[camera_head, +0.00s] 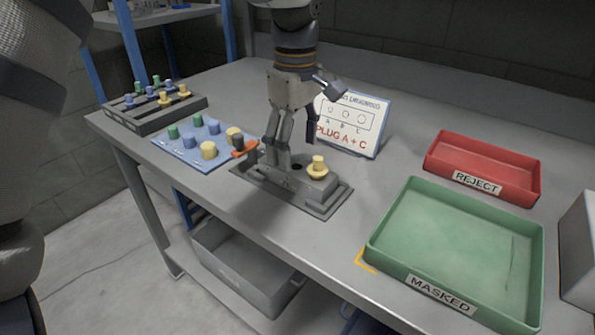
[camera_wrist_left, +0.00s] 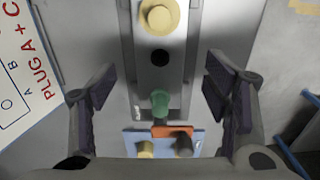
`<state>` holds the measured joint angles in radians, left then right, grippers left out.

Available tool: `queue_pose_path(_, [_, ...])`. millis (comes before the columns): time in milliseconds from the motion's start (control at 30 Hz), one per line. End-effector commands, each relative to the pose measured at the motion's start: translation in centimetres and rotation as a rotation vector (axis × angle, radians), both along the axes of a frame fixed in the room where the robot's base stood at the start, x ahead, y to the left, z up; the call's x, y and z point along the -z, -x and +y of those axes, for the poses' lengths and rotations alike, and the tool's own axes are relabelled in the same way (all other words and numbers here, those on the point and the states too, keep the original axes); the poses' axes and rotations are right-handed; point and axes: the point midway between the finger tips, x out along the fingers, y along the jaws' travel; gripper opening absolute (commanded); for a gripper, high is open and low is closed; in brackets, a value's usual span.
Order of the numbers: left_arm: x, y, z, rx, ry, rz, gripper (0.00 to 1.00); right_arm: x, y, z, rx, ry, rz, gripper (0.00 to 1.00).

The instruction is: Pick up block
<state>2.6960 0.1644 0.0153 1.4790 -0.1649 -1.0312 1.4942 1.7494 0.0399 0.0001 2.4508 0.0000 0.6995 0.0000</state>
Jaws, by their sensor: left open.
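The grey block (camera_head: 292,181) sits in a flat metal fixture (camera_head: 322,207) near the table's front edge. A yellow plug (camera_head: 317,167) stands at its right end, with a dark open hole beside it. In the left wrist view, the block (camera_wrist_left: 147,75) carries the yellow plug (camera_wrist_left: 158,16), the empty hole (camera_wrist_left: 160,57) and a green plug (camera_wrist_left: 160,100), which my fingers hide in the head view. My left gripper (camera_head: 293,140) points down over the block. Its fingers (camera_wrist_left: 160,92) are apart on either side of the block, with nothing held. My right gripper is not in view.
An orange clamp (camera_head: 244,149) is at the block's left end. A blue plug board (camera_head: 187,155) and a grey rack (camera_head: 150,118) stand left. A sign (camera_head: 352,125) stands behind. A red REJECT tray (camera_head: 440,158) and green MASKED tray (camera_head: 450,238) are right.

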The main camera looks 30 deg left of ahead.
Motion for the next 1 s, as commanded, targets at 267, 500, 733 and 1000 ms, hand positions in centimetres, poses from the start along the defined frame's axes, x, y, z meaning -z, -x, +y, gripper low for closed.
queue_pose_path(267, [4.8,0.3,0.1,0.002,0.001,0.001,0.70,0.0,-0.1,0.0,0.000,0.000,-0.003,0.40])
queue_pose_path(500, [5.5,0.2,0.1,0.002,0.000,-0.003,0.70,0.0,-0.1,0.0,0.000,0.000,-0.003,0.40])
queue_pose_path(733, [5.5,0.2,0.1,0.002,0.000,-0.003,0.27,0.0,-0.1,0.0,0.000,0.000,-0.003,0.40])
queue_pose_path(1000, [5.4,0.2,0.1,0.002,-0.001,-0.004,0.00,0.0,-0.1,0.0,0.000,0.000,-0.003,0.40])
